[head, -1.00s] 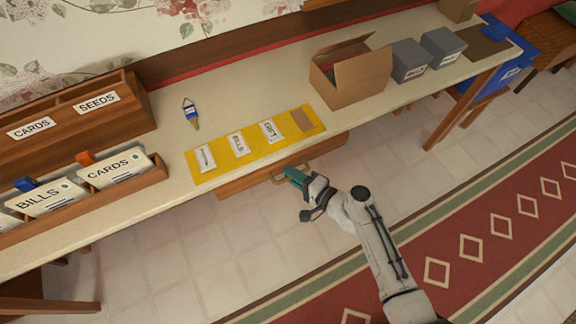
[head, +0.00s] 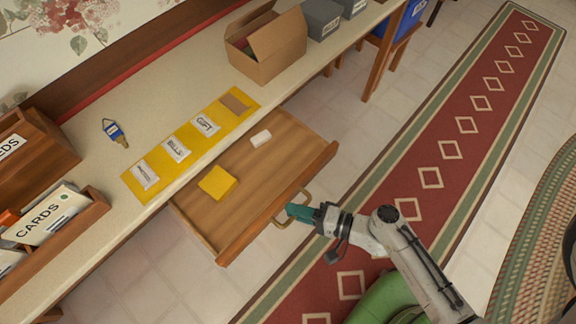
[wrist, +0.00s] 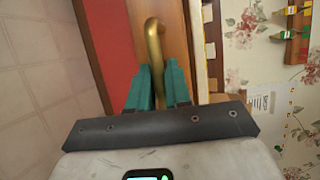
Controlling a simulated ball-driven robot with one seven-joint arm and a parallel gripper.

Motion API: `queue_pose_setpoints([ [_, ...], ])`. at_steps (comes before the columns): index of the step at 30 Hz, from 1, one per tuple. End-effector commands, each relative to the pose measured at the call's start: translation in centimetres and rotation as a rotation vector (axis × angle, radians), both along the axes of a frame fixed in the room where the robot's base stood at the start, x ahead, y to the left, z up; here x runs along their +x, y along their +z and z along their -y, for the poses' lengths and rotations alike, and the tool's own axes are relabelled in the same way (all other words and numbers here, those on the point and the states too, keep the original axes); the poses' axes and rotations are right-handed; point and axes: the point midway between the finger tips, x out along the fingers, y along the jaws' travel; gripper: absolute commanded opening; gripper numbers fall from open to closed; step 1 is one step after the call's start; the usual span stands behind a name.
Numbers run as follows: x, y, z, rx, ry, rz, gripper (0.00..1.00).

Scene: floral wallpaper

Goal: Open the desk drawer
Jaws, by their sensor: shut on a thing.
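The wooden desk drawer (head: 262,184) stands pulled well out from under the desk (head: 92,213). Inside it lie a yellow block (head: 217,182) and a small white item (head: 261,138). Its brass handle (head: 290,212) is on the drawer front. My gripper (head: 298,212) has its green fingers on the handle. In the wrist view the fingers (wrist: 159,88) close around the brass bar (wrist: 154,45). The part of the handle between the fingers is partly hidden.
On the desk are a yellow mat (head: 190,143) with labelled cards, a blue-tagged key (head: 114,131), an open cardboard box (head: 268,45) and a card holder (head: 62,240).

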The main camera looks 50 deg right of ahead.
Motion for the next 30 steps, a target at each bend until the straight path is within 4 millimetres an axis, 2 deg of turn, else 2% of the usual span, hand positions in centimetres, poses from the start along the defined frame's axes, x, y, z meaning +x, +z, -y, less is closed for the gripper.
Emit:
queue_pose_setpoints([
  [14,-0.6,-0.1,0.1,-0.002,-0.002,-0.003,0.0],
  [15,-0.6,-0.1,0.1,-0.002,-0.002,-0.003,0.22],
  [16,-0.6,-0.1,0.1,-0.002,-0.002,-0.003,0.24],
  [25,-0.8,-0.1,0.2,-0.001,-0.001,-0.002,0.24],
  [30,-2.8,0.1,1.0,-0.001,-0.002,-0.003,0.24],
])
